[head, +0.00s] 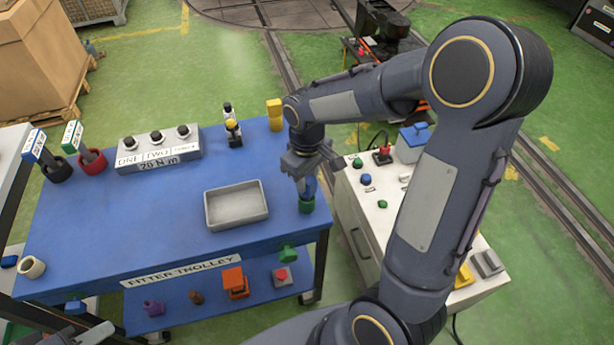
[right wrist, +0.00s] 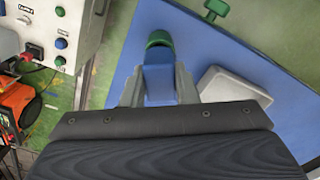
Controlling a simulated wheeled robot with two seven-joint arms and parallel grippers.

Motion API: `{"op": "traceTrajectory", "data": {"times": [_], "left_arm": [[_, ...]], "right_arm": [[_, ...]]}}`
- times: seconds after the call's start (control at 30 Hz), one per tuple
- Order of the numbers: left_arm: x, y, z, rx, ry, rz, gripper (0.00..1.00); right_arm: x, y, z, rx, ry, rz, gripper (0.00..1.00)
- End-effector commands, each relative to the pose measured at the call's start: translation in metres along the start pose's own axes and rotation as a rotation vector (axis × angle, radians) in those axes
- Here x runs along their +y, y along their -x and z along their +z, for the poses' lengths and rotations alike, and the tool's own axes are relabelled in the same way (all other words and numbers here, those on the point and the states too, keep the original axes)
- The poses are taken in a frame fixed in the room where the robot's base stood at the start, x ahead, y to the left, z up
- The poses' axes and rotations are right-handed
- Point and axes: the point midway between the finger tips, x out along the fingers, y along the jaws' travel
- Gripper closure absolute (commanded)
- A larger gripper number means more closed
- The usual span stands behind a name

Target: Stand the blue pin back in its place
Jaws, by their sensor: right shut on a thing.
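My right gripper (head: 305,180) is shut on the blue pin (head: 310,187) above the near right corner of the blue trolley top. In the right wrist view the blue pin (right wrist: 160,82) sits between the two fingers of the right gripper (right wrist: 158,88). A green ring-like piece (head: 306,206) shows right below the pin, and beyond its end in the right wrist view (right wrist: 158,42). I cannot tell whether the pin is inside it or only above it. A grey part at the lower left edge seems to be my left gripper (head: 85,335); its fingers are unclear.
A grey tray (head: 236,222) lies left of the pin on the fitter trolley (head: 140,222). A white control cabinet (head: 350,205) stands close on the right. A green knob (head: 288,253) juts from the trolley's front.

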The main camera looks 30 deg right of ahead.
Motion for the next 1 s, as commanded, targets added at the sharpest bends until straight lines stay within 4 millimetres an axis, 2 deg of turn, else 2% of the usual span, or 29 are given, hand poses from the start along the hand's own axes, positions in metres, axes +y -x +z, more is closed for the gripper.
{"op": "traceTrajectory", "data": {"times": [0.8,0.83,1.0], "left_arm": [[-0.007,-0.014,0.007,0.0,0.0,0.0,0.64],[-0.006,-0.014,0.007,0.0,0.0,0.0,0.64],[-0.006,-0.013,0.007,0.0,0.0,0.0,0.64]], "right_arm": [[0.0,-0.021,0.0,0.0,0.0,0.0,1.0],[0.0,-0.021,0.0,0.001,0.0,0.0,0.7],[0.0,-0.02,0.0,0.0,0.0,0.0,0.48]]}}
